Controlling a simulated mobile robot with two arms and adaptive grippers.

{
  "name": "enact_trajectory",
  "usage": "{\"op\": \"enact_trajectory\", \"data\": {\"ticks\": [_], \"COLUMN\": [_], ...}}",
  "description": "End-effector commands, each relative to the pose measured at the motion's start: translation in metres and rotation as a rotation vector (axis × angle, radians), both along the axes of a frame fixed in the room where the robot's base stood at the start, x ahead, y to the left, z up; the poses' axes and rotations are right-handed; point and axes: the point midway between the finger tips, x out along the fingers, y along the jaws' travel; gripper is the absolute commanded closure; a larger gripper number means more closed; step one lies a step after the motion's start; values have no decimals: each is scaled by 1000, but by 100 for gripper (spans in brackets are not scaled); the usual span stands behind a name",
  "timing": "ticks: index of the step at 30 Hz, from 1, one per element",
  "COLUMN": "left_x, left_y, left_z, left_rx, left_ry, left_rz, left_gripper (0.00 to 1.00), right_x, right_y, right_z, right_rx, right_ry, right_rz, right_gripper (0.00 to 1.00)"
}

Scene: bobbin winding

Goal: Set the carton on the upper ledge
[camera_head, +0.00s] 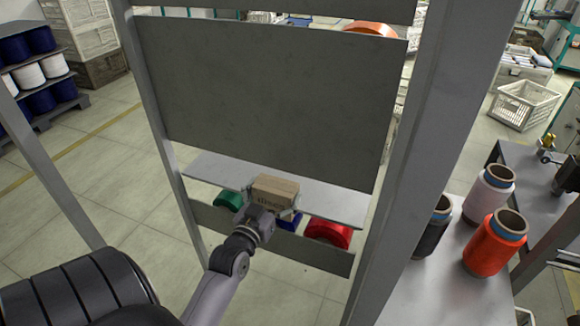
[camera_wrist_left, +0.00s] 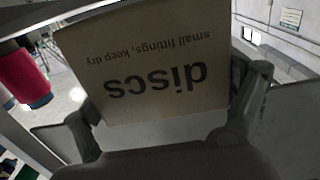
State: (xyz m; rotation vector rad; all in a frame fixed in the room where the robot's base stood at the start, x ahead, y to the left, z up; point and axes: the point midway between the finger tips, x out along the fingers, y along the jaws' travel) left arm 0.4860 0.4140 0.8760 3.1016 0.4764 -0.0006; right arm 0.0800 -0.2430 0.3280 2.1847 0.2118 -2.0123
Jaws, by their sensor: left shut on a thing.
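The carton (camera_head: 274,190) is a small brown cardboard box with dark print. My left gripper (camera_head: 268,205) is shut on it at the front edge of a grey ledge (camera_head: 335,200) on the metal rack. In the left wrist view the carton (camera_wrist_left: 150,60) fills the upper middle, its print "discs" upside down, between the two fingers of the left gripper (camera_wrist_left: 165,125). I cannot tell whether the carton's base touches the ledge. My right gripper is not in view.
A grey back panel (camera_head: 265,95) rises behind the ledge, between rack posts. At right, a table (camera_head: 440,285) holds orange (camera_head: 494,245), pale and dark bobbins. The ledge is bare on both sides of the carton.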

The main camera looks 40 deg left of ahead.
Motion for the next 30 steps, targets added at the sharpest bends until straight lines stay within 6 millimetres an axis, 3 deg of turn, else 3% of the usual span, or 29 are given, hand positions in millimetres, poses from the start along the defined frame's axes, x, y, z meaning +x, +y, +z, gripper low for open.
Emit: {"op": "enact_trajectory", "data": {"ticks": [1,6,14,21,30], "left_x": [15,53,77,113,114], "left_y": [5,17,24,35,35], "left_z": [4,3,2,1,-6], "left_rx": [2,3,2,3,3], "left_ry": [-4,-3,-3,-1,0], "left_rz": [0,0,0,-1,-1], "left_gripper": [44,44,44,44,44], "right_x": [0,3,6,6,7], "right_y": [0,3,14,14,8], "right_z": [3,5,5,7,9], "right_rx": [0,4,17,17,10], "right_ry": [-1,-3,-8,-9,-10], "right_rz": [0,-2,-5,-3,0], "right_gripper": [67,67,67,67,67]}}
